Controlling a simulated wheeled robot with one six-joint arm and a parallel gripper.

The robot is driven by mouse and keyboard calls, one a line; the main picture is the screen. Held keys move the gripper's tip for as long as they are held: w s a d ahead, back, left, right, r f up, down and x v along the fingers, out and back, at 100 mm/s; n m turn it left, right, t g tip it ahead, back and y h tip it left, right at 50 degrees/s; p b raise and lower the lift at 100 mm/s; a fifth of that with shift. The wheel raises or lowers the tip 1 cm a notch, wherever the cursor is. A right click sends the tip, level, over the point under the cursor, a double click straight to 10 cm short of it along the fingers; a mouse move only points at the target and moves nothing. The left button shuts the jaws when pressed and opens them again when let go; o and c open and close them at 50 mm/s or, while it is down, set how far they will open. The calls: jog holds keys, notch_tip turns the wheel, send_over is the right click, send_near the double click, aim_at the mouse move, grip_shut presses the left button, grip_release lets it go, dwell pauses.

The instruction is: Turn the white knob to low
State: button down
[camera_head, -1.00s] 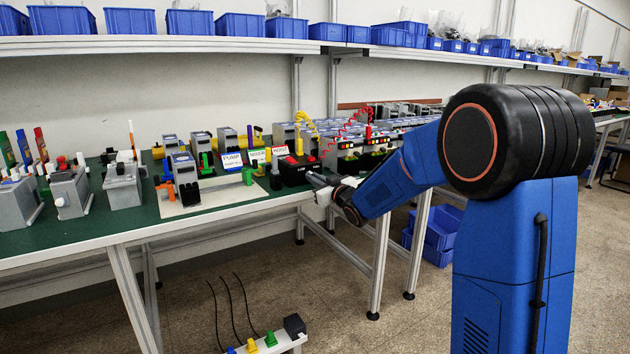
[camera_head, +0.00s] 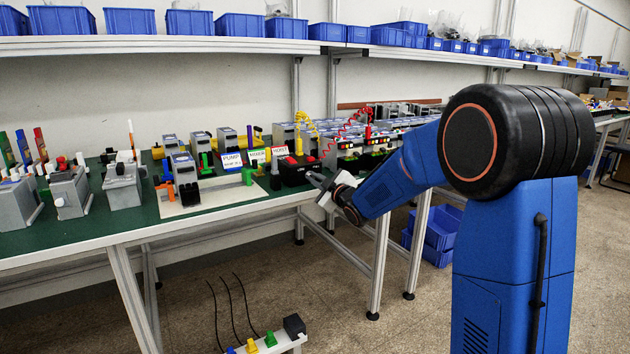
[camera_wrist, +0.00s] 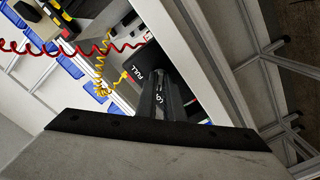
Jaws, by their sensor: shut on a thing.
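My gripper (camera_head: 314,181) is at the front right of a black box with red parts (camera_head: 292,174), at the front edge of the green-topped bench. In the wrist view, the dark fingers of my gripper (camera_wrist: 160,92) point at a black face with the white word FULL (camera_wrist: 135,73). Part of another white marking, which looks like "LO", shows between the fingers. The white knob is hidden at the fingertips, where the gripper is shut on it. Its pointing direction cannot be seen.
Signs for pump (camera_head: 232,161), mixer and hoist stand left of and behind the black box. A red coiled cord (camera_wrist: 75,47) and a yellow coiled cord (camera_wrist: 102,72) hang near the gripper. Grey boxes (camera_head: 122,186) stand at the left.

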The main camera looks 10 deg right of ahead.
jog(key=shift+f, duration=0.1)
dwell(0.3)
jog(key=c, duration=2.2)
grip_release()
jog(key=shift+o, duration=0.2)
jog(key=v, duration=1.7)
jog(key=shift+s, duration=0.2)
jog(key=shift+d, duration=0.1)
